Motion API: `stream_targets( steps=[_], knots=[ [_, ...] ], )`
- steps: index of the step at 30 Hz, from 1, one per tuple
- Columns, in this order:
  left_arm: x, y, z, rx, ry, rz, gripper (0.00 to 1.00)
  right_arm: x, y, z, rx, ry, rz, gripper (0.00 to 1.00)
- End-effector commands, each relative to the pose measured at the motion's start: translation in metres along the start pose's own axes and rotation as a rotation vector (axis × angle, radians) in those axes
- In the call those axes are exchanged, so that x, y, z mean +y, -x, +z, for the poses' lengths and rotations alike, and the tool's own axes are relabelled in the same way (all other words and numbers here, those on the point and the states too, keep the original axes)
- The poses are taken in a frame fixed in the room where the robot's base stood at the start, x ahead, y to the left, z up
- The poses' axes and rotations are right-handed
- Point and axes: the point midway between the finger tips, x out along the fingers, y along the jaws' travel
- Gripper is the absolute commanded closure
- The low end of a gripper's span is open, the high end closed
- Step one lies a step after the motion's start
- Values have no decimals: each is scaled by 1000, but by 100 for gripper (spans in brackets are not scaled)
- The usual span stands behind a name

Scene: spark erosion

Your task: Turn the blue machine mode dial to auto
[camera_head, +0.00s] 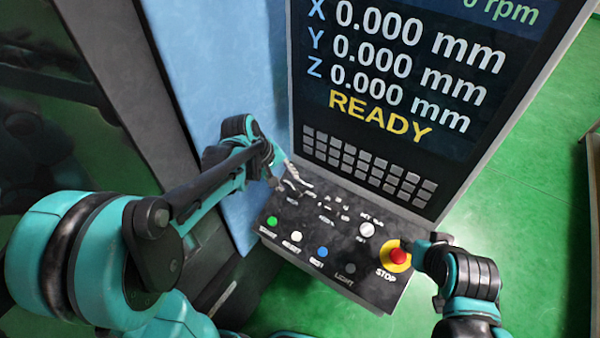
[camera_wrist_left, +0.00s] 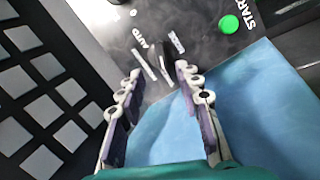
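My left gripper (camera_head: 294,184) reaches over the upper left of the control panel. In the left wrist view its two fingers (camera_wrist_left: 158,72) stand apart. Between and just beyond the fingertips is a small dark knob (camera_wrist_left: 156,61) with pale strips beside it, close to an AUTO label (camera_wrist_left: 138,37). I cannot tell whether the fingers touch it, and no blue shows on it. In the head view the gripper mostly covers this spot. My right gripper (camera_head: 430,252) is at the panel's right end beside the STOP button; its fingers are not clear.
The panel (camera_head: 290,237) carries a green START button (camera_head: 272,221), a white button (camera_head: 296,236), a blue button (camera_head: 322,252), a pale dial (camera_head: 366,229) and a red STOP button (camera_head: 398,256). A keypad and screen (camera_head: 400,70) reading READY rise behind. A blue wall (camera_head: 205,60) stands left.

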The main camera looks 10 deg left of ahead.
Motion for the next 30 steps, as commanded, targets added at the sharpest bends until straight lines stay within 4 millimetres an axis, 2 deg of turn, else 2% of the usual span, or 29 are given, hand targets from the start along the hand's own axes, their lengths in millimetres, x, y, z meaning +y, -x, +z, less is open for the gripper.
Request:
stream_targets(
  steps=[6, 12, 16, 23, 26, 27, 30],
  knots=[
    [0, -38, 0, 1, -4, 0, 66, 0, -4, 3, 0, 0, 0, 60],
    [0, -64, 0, 3, -4, 0, 66, 0, -5, 3, 0, 0, 0, 60],
    [0, -70, 0, 3, -4, 0, 66, 0, -5, 4, 0, 0, 0, 60],
    [0, -71, 0, 3, -4, 0, 66, 0, -5, 4, 0, 0, 0, 60],
    [0, -71, 0, 3, -4, 0, 87, 0, -5, 3, 0, 0, 0, 60],
    [0, -71, 0, 3, -4, 0, 97, 0, -5, 3, 0, 0, 0, 60],
    [0, -71, 0, 3, -4, 0, 100, 0, -5, 3, 0, 0, 0, 60]
  ],
)
